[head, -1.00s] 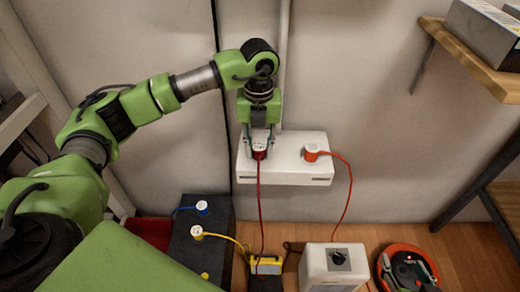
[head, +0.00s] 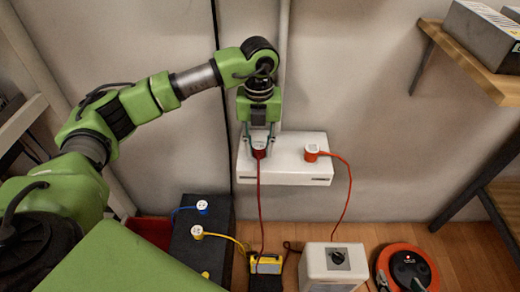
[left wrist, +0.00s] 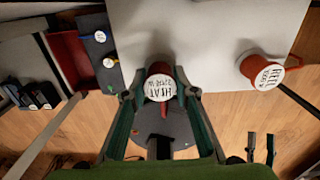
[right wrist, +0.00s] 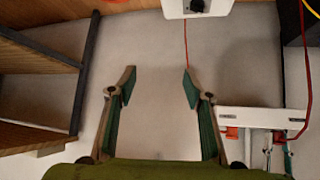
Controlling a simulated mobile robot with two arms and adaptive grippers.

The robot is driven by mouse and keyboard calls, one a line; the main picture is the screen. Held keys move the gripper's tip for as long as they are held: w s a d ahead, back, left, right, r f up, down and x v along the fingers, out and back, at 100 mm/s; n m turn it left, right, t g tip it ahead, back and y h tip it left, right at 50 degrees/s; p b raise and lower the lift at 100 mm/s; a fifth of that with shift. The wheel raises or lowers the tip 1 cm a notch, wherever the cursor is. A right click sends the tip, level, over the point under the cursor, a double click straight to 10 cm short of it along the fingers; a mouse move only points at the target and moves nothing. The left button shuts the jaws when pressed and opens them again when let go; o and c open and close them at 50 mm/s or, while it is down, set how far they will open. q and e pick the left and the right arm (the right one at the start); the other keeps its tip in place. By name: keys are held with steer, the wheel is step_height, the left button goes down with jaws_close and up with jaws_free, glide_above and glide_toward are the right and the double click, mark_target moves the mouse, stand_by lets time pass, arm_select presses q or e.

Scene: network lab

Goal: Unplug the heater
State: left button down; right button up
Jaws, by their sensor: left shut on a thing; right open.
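A red plug (head: 259,149) with a white label reading HEAT in the left wrist view (left wrist: 159,88) is at the left of a white outlet box (head: 286,170) on the wall. My left gripper (head: 259,143) is shut on this plug from above; whether its prongs are still in a socket cannot be told. A red cable hangs down from it. An orange-red plug (head: 311,152) with its own label (left wrist: 262,72) stands at the right of the outlet box. A white box with a black dial (head: 335,264) stands on the floor. My right gripper (right wrist: 157,78) is open and empty.
A dark block (head: 190,250) at lower left carries a blue plug (head: 202,206) and a yellow plug (head: 197,231). A yellow-and-black device (head: 267,266) and an orange cable reel (head: 405,266) are on the floor. A wooden shelf (head: 472,62) juts out at upper right.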

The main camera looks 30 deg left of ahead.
mark_target(259, 144)
arm_select(q)
steer(key=shift+r+p, duration=0.5)
steer(key=shift+r, duration=0.15)
steer(key=shift+r+p, duration=0.8)
steer(key=shift+r, duration=0.2)
steer(key=shift+r+p, duration=0.75)
steer(key=shift+r, duration=0.2)
arm_select(e)
steer(key=s+d+f+g, duration=0.1)
steer(key=s+g, duration=0.1)
steer(key=s, duration=0.3)
steer(key=s+d+f+g+h, duration=0.1)
steer(key=s+d+f+g, duration=0.1)
steer(key=s, duration=0.3)
steer(key=shift+s+d+g, duration=0.2)
steer(key=shift+s+g, duration=0.15)
steer(key=shift+g, duration=0.35)
steer(key=shift+f, duration=0.1)
